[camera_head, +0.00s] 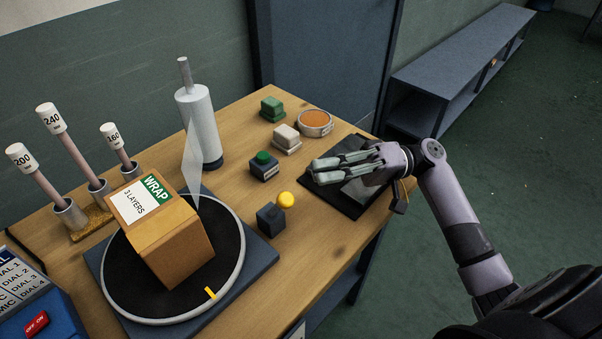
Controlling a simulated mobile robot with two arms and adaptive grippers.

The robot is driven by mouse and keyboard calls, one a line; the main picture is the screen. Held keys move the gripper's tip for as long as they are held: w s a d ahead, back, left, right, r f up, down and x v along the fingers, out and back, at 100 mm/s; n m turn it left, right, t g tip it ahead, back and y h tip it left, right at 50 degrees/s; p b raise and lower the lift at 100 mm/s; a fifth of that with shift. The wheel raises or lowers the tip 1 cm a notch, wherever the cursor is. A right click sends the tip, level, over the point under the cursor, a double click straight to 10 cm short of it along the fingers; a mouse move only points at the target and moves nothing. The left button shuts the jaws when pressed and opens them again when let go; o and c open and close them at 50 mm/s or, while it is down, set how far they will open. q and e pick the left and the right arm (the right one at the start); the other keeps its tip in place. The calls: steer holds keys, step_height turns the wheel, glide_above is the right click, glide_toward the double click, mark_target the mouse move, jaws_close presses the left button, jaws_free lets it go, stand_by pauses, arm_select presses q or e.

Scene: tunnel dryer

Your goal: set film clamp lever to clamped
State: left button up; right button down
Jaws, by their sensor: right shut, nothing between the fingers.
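A small dark block (270,217) with a yellow ball knob (286,199) stands on the table, right of the turntable; it may be the film clamp lever, though no label on it can be read. A white film roll (195,118) stands upright at the back, with a clear film sheet (192,165) hanging down to the carton (172,240). My right gripper (316,171) is shut and empty over a dark pad, to the right of and beyond the yellow knob, apart from it. My left gripper is out of view.
The carton sits on a round black turntable (130,290). A green-button box (264,166), green block (272,109), white block (286,138) and orange-topped dish (315,123) stand at the back. Labelled rods (72,150) stand left. Bare table lies around the yellow knob.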

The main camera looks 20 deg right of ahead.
steer(key=d, duration=0.3)
steer(key=d+f, duration=0.1)
steer(key=d, duration=0.1)
steer(key=shift+s+d, duration=0.2)
stand_by(0.3)
